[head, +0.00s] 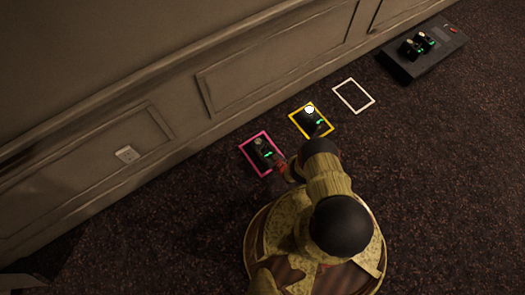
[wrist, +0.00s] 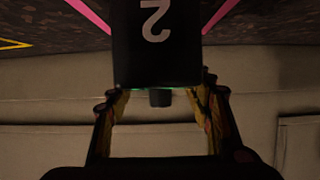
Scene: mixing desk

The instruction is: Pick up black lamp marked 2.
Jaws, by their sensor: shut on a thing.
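The black lamp marked 2 (wrist: 157,60) fills the top middle of the wrist view, its white 2 upside down. In the head view a black lamp (head: 264,152) with a small green light stands inside the pink square outline (head: 246,155). My gripper (head: 281,168) reaches it from the lower right. In the wrist view my gripper (wrist: 160,97) has its fingers on either side of the lamp's lower end and is shut on it. The fingertip contact is partly hidden. I cannot tell whether the lamp is clear of the floor.
Another black lamp (head: 312,119) with a lit round top stands in the yellow outline (head: 296,125). The white outline (head: 366,107) is empty. A dark box (head: 405,68) at the upper right carries more black lamps (head: 411,48). A panelled wall (head: 235,84) runs behind the outlines.

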